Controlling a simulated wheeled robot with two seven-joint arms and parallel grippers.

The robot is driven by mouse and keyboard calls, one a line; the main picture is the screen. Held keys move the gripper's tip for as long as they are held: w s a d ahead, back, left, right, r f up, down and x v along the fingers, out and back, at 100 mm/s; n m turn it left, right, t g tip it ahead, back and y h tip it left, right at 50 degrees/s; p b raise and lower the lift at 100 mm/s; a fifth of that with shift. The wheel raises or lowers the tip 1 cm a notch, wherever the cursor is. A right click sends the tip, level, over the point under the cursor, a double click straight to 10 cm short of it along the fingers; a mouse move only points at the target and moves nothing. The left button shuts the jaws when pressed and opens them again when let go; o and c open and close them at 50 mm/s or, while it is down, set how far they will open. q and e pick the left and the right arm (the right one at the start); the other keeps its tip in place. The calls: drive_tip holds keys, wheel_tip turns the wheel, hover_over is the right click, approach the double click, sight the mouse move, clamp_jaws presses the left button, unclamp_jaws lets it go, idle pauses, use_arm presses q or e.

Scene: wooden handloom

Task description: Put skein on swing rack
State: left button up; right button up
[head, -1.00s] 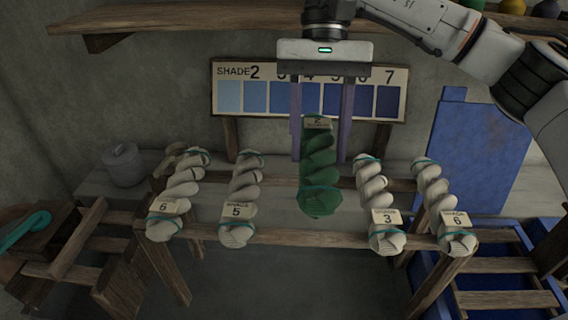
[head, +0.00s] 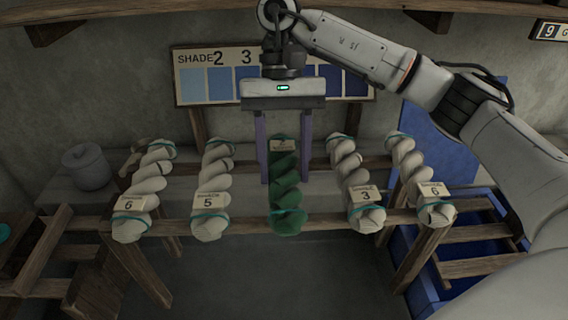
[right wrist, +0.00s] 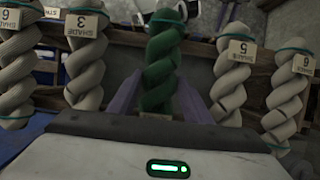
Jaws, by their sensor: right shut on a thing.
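A green twisted skein (head: 286,188) with a small tag is between the fingers of my right gripper (head: 284,172). It lines up with the gap in the row on the wooden rack (head: 252,226), with its lower end over the front rail. I cannot tell whether it touches the rails. The right wrist view shows the green skein (right wrist: 161,66) between the purple fingers (right wrist: 158,98). White skeins tagged 6 (head: 146,192) and 5 (head: 213,185) lie to its left. White skeins tagged 3 (head: 354,180) and 6 (head: 419,178) lie to its right. My left gripper is out of view.
A shade board (head: 190,60) hangs on the wall behind the rack. A grey lidded pot (head: 86,168) stands on the ledge at left. A blue panel (head: 440,140) and a blue bin with wooden slats (head: 428,290) are at right.

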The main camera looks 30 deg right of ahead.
drive_tip(key=shift+f, duration=0.15)
drive_tip(key=o, duration=1.2)
drive_tip(key=shift+c, duration=0.2)
